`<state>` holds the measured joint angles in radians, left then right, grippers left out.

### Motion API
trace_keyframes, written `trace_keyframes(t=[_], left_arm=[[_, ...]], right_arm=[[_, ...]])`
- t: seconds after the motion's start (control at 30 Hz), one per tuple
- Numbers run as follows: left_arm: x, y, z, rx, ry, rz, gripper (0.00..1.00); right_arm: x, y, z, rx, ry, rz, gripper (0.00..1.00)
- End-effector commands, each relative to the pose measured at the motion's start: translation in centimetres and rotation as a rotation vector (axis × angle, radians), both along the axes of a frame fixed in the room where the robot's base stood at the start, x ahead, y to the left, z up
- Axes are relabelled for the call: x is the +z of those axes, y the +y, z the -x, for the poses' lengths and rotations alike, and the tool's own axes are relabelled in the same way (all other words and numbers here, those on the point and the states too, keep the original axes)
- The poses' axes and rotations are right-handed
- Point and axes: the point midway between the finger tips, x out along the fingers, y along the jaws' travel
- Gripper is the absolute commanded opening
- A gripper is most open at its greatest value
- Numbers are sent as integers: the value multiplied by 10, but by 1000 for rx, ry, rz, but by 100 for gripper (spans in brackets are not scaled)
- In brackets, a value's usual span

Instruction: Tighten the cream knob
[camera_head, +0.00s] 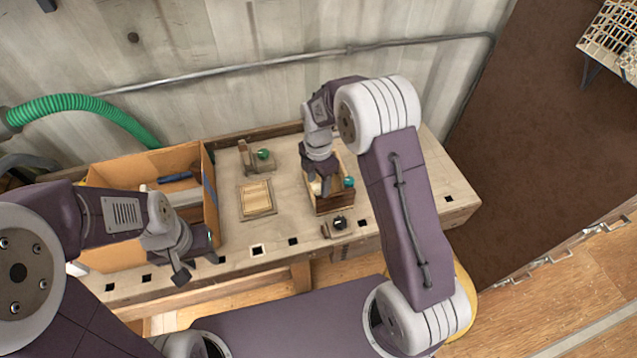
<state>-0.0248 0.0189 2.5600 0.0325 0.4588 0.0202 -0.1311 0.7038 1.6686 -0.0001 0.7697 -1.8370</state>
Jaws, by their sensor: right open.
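My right gripper (322,183) points down over a small wooden box (334,206) on the workbench. Its jaws are open, and the fingertips are partly hidden by the gripper body. A pale, cream-coloured patch (315,188) shows just beside the fingers on the box; it may be the cream knob, but it is too small and covered to tell. A teal knob (349,182) is on the right side of the box. My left gripper (198,268) is open and empty in front of the cardboard box at the left, near the bench's front edge.
A cardboard box (211,182) takes up the left. The bench's right end is clear.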

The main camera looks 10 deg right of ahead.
Motion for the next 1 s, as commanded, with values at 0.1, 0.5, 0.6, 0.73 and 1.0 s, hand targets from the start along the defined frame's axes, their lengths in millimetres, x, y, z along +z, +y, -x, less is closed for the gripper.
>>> trace_keyframes(t=[0.1, 0.5, 0.6, 0.73, 1.0], left_arm=[[0, 0, 0, 0, 0, 0, 36], [0, 0, 0, 0, 0, 0, 36], [0, 0, 0, 0, 0, 0, 36], [1, 0, 0, 0, 0, 0, 36], [7, 0, 0, 0, 0, 0, 36]], right_arm=[[-8, 0, 0, 0, 0, 0, 49], [-9, 0, 0, 0, 0, 0, 5], [-9, 0, 0, 0, -1, 0, 0], [-9, 0, 0, -7, -1, 0, 0], [-7, 0, 0, -110, 0, 0, 0]])
